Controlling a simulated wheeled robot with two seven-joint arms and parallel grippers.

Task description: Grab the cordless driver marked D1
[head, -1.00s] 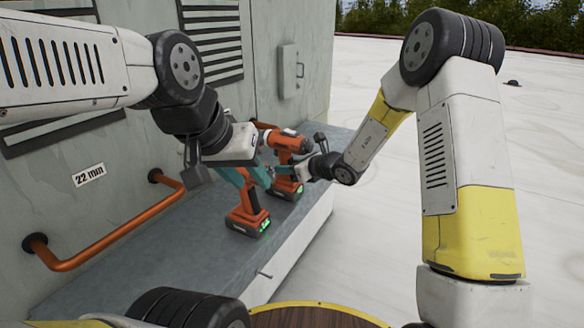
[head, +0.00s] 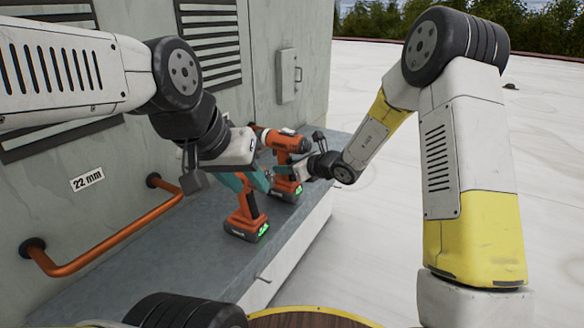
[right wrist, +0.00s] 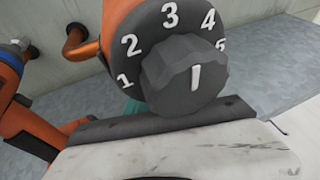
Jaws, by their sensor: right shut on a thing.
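Two orange and dark grey cordless drivers stand upright on the grey ledge (head: 165,262). The nearer driver (head: 245,223) has its upper part hidden by my left gripper (head: 249,181), whose teal fingers are beside it; their gap is unclear. The farther driver (head: 287,145) is met from the right by my right gripper (head: 282,172), which is shut on it. In the right wrist view its numbered dial (right wrist: 185,75) fills the middle, and a teal finger shows below. The nearer driver (right wrist: 30,130) appears there at the left. I cannot read a D1 mark on either.
A grey wall with an orange handrail (head: 115,232) runs behind the ledge. A sign (head: 87,179) reading 22 mm and a small grey box (head: 287,76) are on the wall. Open pale roof (head: 380,215) lies to the right.

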